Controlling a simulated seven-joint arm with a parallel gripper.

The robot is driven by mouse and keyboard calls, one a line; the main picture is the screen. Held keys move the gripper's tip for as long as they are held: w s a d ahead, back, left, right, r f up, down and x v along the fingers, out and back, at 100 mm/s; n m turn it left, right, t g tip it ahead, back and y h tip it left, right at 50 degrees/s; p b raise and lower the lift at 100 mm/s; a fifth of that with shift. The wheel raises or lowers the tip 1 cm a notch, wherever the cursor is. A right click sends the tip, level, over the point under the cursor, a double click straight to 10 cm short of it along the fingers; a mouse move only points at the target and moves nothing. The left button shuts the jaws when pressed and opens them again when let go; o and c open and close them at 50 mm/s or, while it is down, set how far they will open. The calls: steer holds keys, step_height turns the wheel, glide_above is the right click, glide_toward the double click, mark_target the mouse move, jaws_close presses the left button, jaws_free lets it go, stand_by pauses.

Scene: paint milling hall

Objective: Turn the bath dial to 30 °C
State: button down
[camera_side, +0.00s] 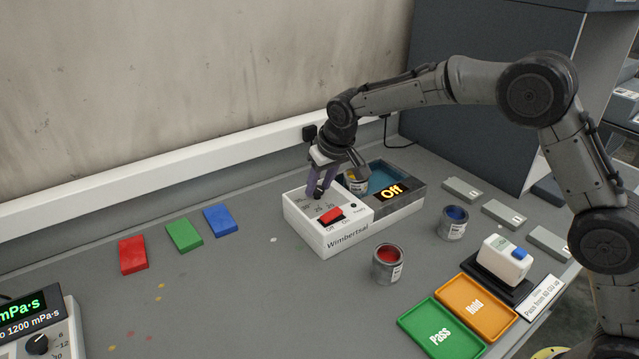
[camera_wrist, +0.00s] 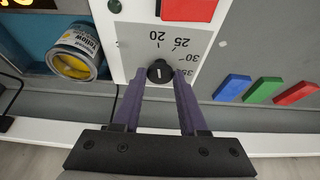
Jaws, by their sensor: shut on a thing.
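The white bath control box (camera_side: 331,241), marked Wimbertherm or similar, stands on the bench with a red switch (camera_side: 331,215) on top. The black bath dial (camera_wrist: 160,73) shows in the wrist view, with 20, 25, 30 and 35 printed around it. Its short white mark points roughly toward 20; the exact setting is hard to tell. My gripper (camera_side: 318,192) is over the dial from above, its purple fingers one on each side. In the wrist view, the gripper (camera_wrist: 160,76) is shut on the dial. The side view mostly hides the dial.
A yellow-labelled can (camera_wrist: 78,52) stands in the bath (camera_side: 408,176) close beside the box. A red paint can (camera_side: 387,264) is in front, a blue one (camera_side: 453,222) to the right. Red, green and blue blocks (camera_side: 184,235) lie left.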

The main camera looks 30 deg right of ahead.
steer(key=m, duration=0.1)
steer(key=m+h, duration=0.1)
steer(key=m, duration=0.1)
steer(key=shift+a+m, duration=0.25)
steer(key=shift+m, duration=0.15)
steer(key=m+h, duration=0.1)
steer(key=m, duration=0.1)
steer(key=m+g+h, duration=0.1)
steer(key=m, duration=0.1)
steer(key=shift+w+a+m, duration=0.1)
steer(key=shift+a+m, duration=0.05)
steer(key=shift+m, duration=0.15)
steer(key=m+g+h, duration=0.1)
steer(key=m, duration=0.2)
steer(key=shift+w+m, duration=0.15)
steer(key=shift+m, duration=0.15)
steer(key=shift+w+a+m+g, duration=0.1)
steer(key=shift+m+g, duration=0.6)
steer(key=shift+m, duration=1.1)
steer(key=shift+c, duration=2.2)
jaws_free()
